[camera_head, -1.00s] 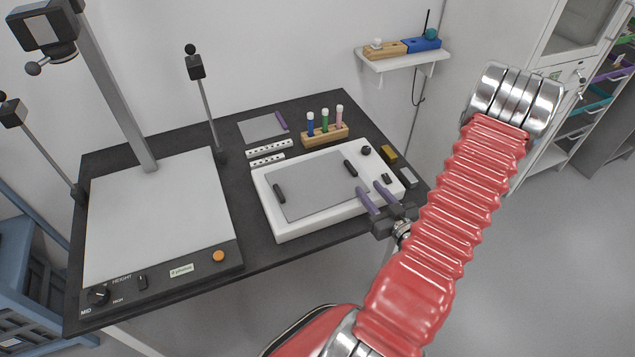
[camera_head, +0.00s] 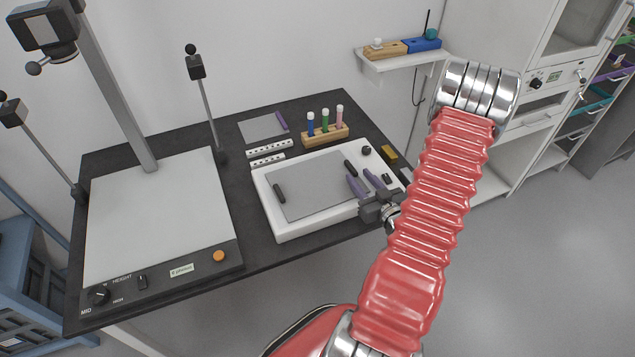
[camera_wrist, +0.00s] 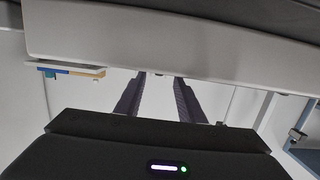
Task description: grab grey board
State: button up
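A flat grey board (camera_head: 310,187) lies on a thick white tray (camera_head: 285,232) on the dark bench. A black grip stands near its left end (camera_head: 279,193) and another near its right end (camera_head: 351,168). My gripper (camera_head: 360,178) is at the right front part of the tray, close to the board's right edge. Its two purple-grey fingers are parted, with nothing between them. The wrist view also shows the open gripper (camera_wrist: 159,78) below a broad pale edge. I cannot tell whether the fingers touch the board or tray.
A wooden rack (camera_head: 325,136) with coloured tubes and white perforated strips (camera_head: 269,148) stand behind the tray. A copy stand (camera_head: 160,215) with a pale bed fills the bench's left.

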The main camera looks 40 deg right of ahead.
aim_at(354, 170)
jog(key=x, duration=0.4)
jog(key=shift+d, duration=0.1)
dwell(0.4)
grip_shut()
